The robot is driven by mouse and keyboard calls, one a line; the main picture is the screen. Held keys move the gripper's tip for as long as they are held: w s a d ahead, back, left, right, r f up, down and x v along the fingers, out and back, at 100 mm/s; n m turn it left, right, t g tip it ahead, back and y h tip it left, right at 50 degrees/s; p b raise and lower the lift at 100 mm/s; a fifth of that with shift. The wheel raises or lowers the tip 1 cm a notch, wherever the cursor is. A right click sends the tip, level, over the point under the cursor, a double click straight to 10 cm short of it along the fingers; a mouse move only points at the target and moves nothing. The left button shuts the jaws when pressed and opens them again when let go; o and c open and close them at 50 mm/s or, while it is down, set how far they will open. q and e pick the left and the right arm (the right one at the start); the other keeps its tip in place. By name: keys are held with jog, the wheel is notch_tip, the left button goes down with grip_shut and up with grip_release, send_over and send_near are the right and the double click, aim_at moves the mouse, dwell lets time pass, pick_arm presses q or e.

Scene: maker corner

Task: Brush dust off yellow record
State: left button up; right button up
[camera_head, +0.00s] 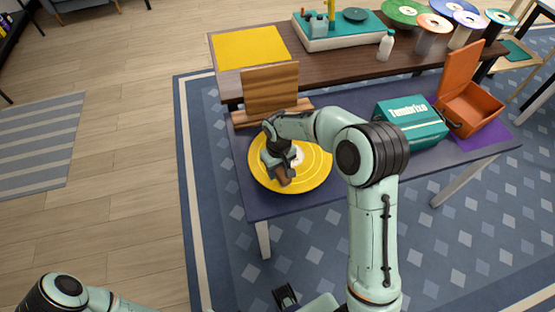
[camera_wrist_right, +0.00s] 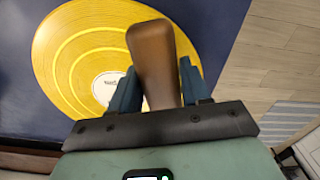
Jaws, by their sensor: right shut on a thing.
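The yellow record (camera_head: 315,165) lies flat on the dark blue lower tabletop, with a white label at its centre. It also shows in the wrist view (camera_wrist_right: 75,65). My right gripper (camera_head: 277,165) is over the left part of the record. It is shut on a brown handle, seemingly the brush (camera_wrist_right: 153,60), which also shows in the head view (camera_head: 284,178). The handle sits between the two blue fingers. The brush's bristles are hidden, so I cannot tell whether they touch the record. My left arm shows only in part at the bottom left, without a clear gripper.
A wooden stand (camera_head: 270,88) is right behind the record. A teal box (camera_head: 412,122) and an open orange case (camera_head: 470,105) stand to the right. The raised rear shelf holds a yellow mat (camera_head: 250,48), a teal turntable (camera_head: 340,28), a white bottle (camera_head: 386,46) and several discs.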

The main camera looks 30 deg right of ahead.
jog(key=shift+a+r+p, duration=0.1)
jog(key=shift+r+p, duration=1.3)
jog(key=shift+r, duration=1.05)
jog(key=shift+f, duration=0.1)
